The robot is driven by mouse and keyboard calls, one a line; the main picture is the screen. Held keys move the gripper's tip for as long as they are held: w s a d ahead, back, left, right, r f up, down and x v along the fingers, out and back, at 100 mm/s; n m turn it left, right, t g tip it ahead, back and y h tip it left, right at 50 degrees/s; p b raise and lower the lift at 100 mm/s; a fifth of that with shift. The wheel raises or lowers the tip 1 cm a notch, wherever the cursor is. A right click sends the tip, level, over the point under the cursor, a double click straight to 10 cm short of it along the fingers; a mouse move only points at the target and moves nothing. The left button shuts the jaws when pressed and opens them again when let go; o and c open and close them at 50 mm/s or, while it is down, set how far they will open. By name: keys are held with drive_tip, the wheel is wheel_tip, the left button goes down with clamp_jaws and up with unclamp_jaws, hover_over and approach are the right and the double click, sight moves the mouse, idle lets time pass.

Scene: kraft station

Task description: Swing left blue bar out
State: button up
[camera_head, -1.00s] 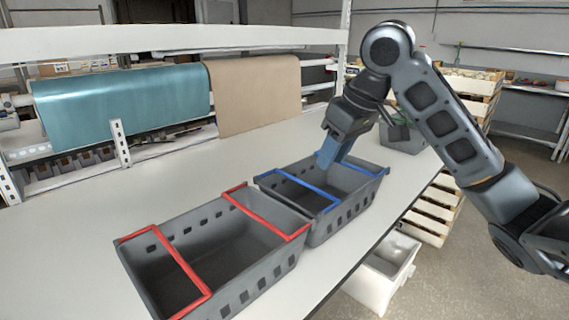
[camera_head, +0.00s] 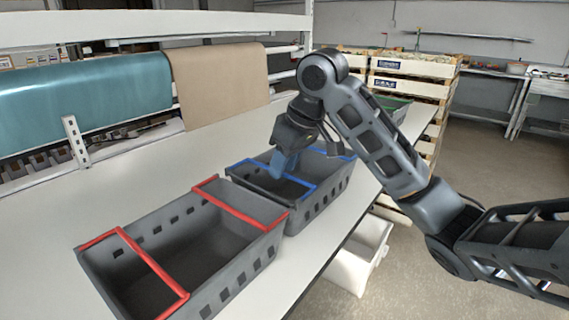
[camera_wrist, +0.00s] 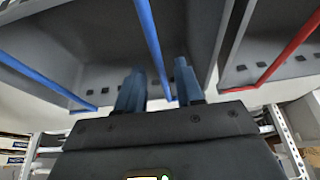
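A grey crate with two blue bars stands on the table. The left blue bar (camera_head: 302,184) lies across the crate's top on the side nearer the red-barred crate; in the wrist view this bar (camera_wrist: 150,42) runs down to between my two fingers. The right blue bar (camera_head: 337,155) crosses the crate's other side and shows at the left in the wrist view (camera_wrist: 45,80). My gripper (camera_head: 282,170) points down at the far end of the left blue bar. Its blue fingers (camera_wrist: 158,68) are apart, with a gap beside the bar. Finger contact is unclear.
A grey crate (camera_head: 245,262) with two red bars stands close in front of the blue-barred crate. Another crate (camera_head: 397,108) stands behind my arm. The table (camera_head: 90,212) is clear to the left. Rolls of teal sheet (camera_head: 85,98) and brown paper (camera_head: 222,88) hang behind.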

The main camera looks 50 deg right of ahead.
drive_tip(key=shift+c, duration=0.2)
clamp_jaws()
